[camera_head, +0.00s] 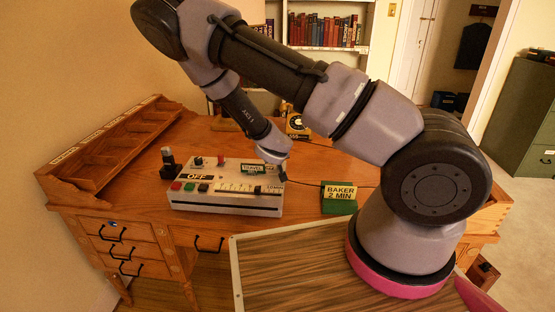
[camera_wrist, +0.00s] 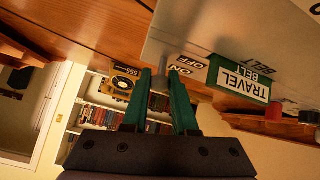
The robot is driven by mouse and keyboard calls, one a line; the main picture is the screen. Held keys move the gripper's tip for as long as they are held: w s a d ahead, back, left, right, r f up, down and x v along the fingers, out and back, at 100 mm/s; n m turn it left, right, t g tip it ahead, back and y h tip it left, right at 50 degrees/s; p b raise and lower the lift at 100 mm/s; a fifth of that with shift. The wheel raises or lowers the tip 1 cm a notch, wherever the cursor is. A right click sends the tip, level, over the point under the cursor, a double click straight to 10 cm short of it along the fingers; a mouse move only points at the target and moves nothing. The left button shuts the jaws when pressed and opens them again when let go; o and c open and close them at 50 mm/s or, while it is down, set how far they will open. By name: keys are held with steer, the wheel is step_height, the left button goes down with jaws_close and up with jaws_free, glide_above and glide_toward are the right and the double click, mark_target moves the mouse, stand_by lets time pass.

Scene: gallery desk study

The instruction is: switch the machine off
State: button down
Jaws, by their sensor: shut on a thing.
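In the wrist view the machine's grey casing (camera_wrist: 215,30) is at the upper right. There my gripper's green fingers (camera_wrist: 161,80) are closed around a small grey lever (camera_wrist: 161,68) at the casing's end. A small ON/OFF label (camera_wrist: 187,65) is beside the lever. The lever's tilt towards ON or OFF is hard to tell.
A green block with a "BAKER 2 MIN" sign (camera_head: 339,196) stands right of the machine. A TRAVEL BELT plate (camera_wrist: 240,79) is close to the fingers. A wooden pigeonhole rack (camera_head: 115,145) lines the desk's left side.

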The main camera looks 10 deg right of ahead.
steer(key=shift+s+f, duration=0.15)
stand_by(0.4)
steer(key=c, duration=0.7)
jaws_free()
steer(key=v, duration=1)
steer(key=shift+s+r, duration=0.2)
steer(key=shift+s, duration=0.15)
steer(key=shift+a, duration=0.1)
